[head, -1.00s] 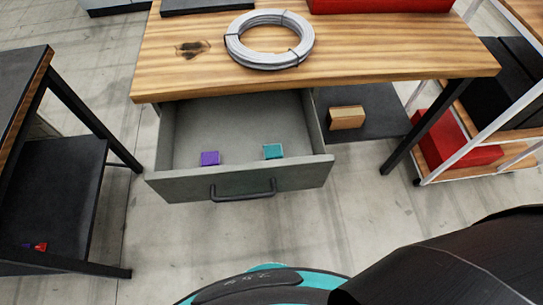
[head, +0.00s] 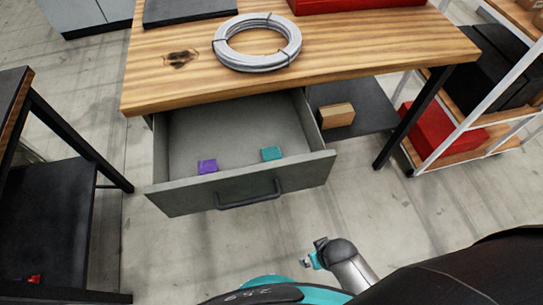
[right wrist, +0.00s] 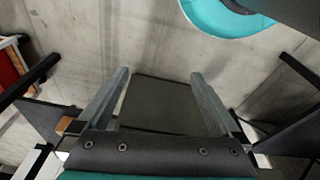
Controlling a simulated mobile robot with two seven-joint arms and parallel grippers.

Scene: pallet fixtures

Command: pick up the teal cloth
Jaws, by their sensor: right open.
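The teal cloth (head: 271,154) looks like a small folded block. In the head view it lies in the open drawer (head: 245,187), near its front and right of the middle. My right gripper (right wrist: 158,73) is open and empty in the right wrist view, with a dark flat panel behind its fingers. The cloth cannot be made out there. In the head view part of my arm shows low, in front of the drawer and apart from it, and I cannot make out its fingers. My left gripper is not in view.
A purple block-like item (head: 207,166) lies left of the cloth in the drawer. A wire coil (head: 257,64) rests on the wooden tabletop (head: 360,52) above. A wooden block (head: 336,115) sits on the lower shelf. A shelf rack with a red box (head: 440,135) stands right. Floor before the drawer is clear.

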